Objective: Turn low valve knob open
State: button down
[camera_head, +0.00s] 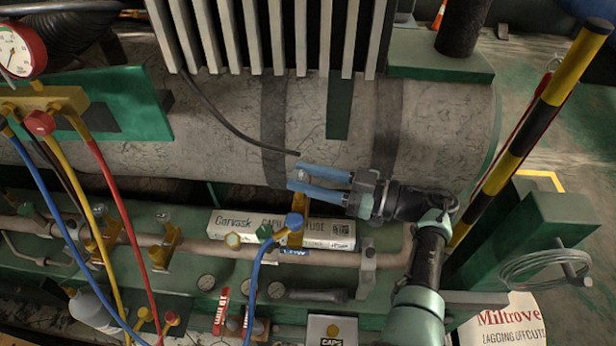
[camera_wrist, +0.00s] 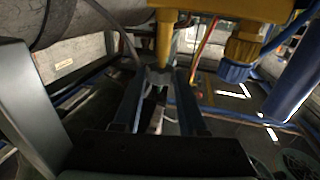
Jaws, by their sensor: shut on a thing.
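The low-side valve is a brass fitting (camera_head: 298,208) on the pipe at centre right, above a small blue label (camera_head: 294,252). A blue fitting (camera_head: 293,222) with a blue hose (camera_head: 255,262) joins its side. My gripper (camera_head: 296,176) reaches in from the right, with its blue fingers around the top of this valve. In the wrist view, the fingers (camera_wrist: 160,80) close on a small grey knob (camera_wrist: 158,75) at the end of the brass stem (camera_wrist: 165,42). The knob is mostly hidden by the fingers, so its turn angle cannot be told.
The gauge manifold (camera_head: 45,100) with red, yellow and blue hoses stands at left. A thin dark cable (camera_head: 225,122) runs down near my fingertips. A white box (camera_head: 330,232) lies behind the pipe. A yellow-black post (camera_head: 535,125) stands at right.

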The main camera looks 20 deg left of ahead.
jog(key=shift+c, duration=2.2)
grip_release()
jog(key=shift+a, duration=0.1)
jog(key=d+b, duration=0.2)
jog(key=d, duration=0.5)
jog(key=shift+w+d, duration=0.2)
jog(key=shift+d, duration=0.1)
